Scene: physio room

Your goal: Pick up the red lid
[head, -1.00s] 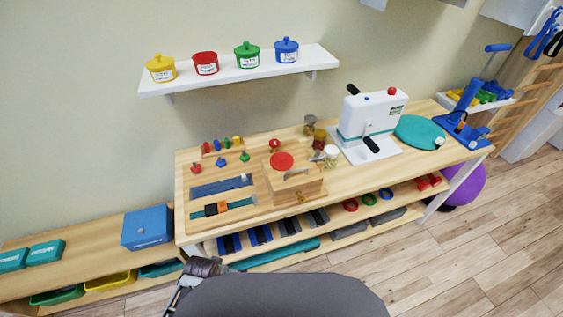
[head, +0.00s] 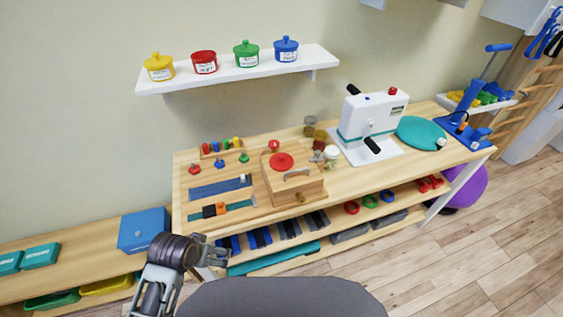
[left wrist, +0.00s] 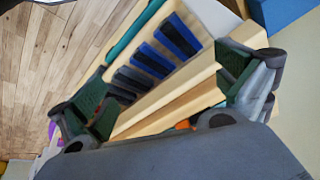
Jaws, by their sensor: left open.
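A flat red disc (head: 281,161), which looks like the red lid, lies on top of a wooden box (head: 297,187) on the workbench. A smaller red round piece (head: 274,146) stands just behind it; I cannot make out its shape. A red pot (head: 204,62) on the wall shelf shows no knob on top, unlike its neighbours. My left gripper (head: 218,257) is low at the bench's front edge, left of and well short of the disc. In the left wrist view the left gripper (left wrist: 168,92) is open and empty. My right gripper is not in view.
The workbench (head: 345,183) carries small coloured pegs, straps, jars (head: 331,155) and a white press (head: 371,125). Its lower shelf holds blue and grey items and rings. A low bench with a blue box (head: 144,229) stands left. The shelf (head: 240,72) hangs above.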

